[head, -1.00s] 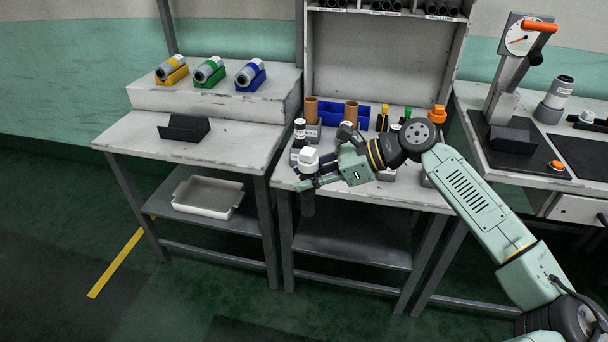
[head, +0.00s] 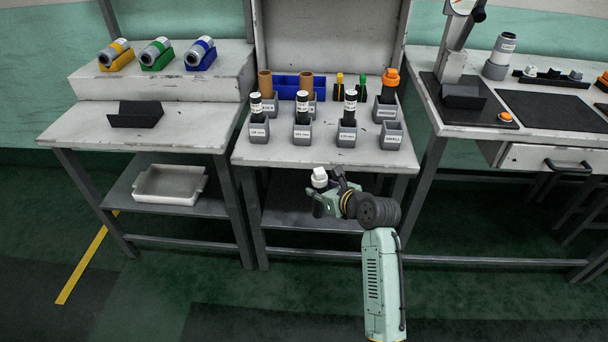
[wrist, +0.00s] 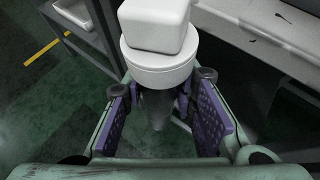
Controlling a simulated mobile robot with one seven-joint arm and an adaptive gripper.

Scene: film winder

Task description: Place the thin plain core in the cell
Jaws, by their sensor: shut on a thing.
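My gripper (head: 325,203) is shut on a grey cylinder with a white block-shaped top (head: 320,177), held upright in front of the bench. A grey cell (head: 392,136) at the bench's front right looks empty. Three other front cells (head: 257,132) hold dark cylinders with white bands. Two plain brown tubes (head: 265,84) stand behind.
The bench (head: 275,158) has a clear strip along its front edge. A blue bin (head: 330,90), yellow and green upright items and an orange-topped item (head: 389,85) stand at its back. A side table with colored cradles is left; a press stand (head: 453,62) is right.

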